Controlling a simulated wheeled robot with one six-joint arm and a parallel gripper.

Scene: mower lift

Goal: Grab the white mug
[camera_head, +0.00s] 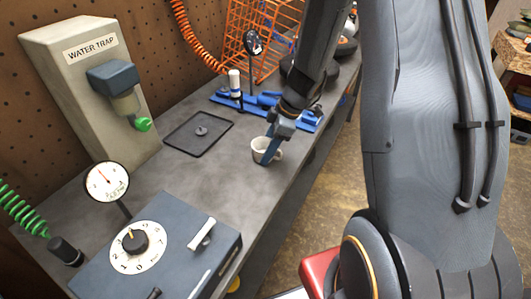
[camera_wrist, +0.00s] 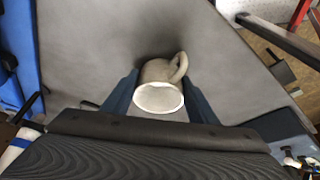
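The white mug (camera_head: 259,148) stands upright on the grey bench, near its right edge in the head view. In the wrist view the mug (camera_wrist: 160,97) is seen from above, with its handle toward the upper right. My gripper (camera_head: 269,152) reaches down to the mug from above. In the wrist view the two blue fingers of my gripper (camera_wrist: 162,80) stand apart on either side of the mug, with narrow gaps beside its rim. The far finger is partly hidden in the head view.
A black tray (camera_head: 186,143) lies left of the mug on the bench (camera_head: 215,185). A blue tool rail (camera_head: 270,101) lies behind it. A dial box (camera_head: 165,250) stands at the front and a water trap panel (camera_head: 75,85) at the back left. Bare bench lies in front of the mug.

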